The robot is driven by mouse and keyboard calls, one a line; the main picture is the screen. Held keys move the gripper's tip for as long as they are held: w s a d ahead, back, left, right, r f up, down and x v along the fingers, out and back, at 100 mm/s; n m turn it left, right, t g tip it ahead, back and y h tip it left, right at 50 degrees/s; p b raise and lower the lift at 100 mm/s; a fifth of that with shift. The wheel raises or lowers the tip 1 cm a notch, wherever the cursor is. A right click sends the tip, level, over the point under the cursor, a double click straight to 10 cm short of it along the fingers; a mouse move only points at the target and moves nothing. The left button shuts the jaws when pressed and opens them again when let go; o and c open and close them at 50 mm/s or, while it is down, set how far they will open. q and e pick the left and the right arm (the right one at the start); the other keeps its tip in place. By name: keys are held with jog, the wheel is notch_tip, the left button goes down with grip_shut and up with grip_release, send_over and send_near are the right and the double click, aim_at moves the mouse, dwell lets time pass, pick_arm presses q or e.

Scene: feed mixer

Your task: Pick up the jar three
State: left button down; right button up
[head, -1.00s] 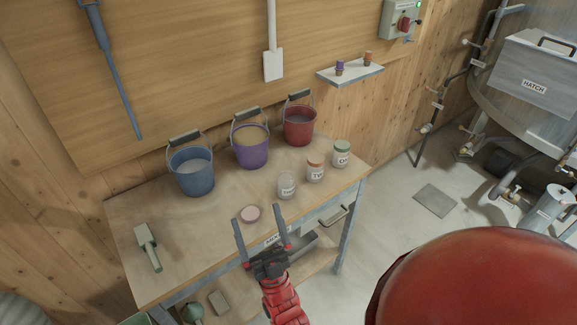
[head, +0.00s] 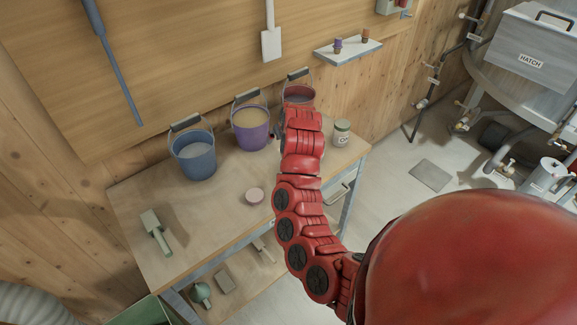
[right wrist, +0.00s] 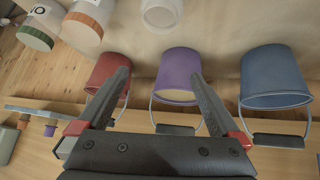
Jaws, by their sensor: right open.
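Jar three, a clear jar with no lid on it, shows in the right wrist view (right wrist: 161,10) at the top edge, partly cut off. My left gripper is in neither view.
A green-lidded jar (head: 341,133) and an orange-lidded jar (right wrist: 82,28) stand beside jar three. Blue (head: 194,158), purple (head: 251,130) and red (head: 298,93) buckets line the back.

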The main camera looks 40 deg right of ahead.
jog(key=s+r+g+y, duration=0.2)
jog(key=s+g, duration=0.1)
jog(key=s, duration=0.3)
jog(key=b+x, duration=0.4)
jog(key=x, duration=0.3)
jog(key=shift+a+f+b, duration=0.1)
jog(key=shift+b, duration=0.25)
jog(key=p+x, duration=0.2)
jog(key=x, duration=0.1)
jog(key=shift+w+f, duration=0.25)
jog(key=shift+f, duration=0.05)
jog(key=shift+w+f, duration=0.25)
jog(key=shift+f, duration=0.4)
jog(key=shift+w+d+f+p, duration=0.25)
jog(key=shift+f+p, duration=0.2)
jog(key=shift+p, duration=0.25)
jog(key=x, duration=0.1)
jog(key=p+x, duration=0.1)
jog(key=shift+d+f, duration=0.25)
jog(key=shift+f, duration=0.05)
jog(key=shift+x, duration=0.8)
jog(key=shift+s, duration=0.1)
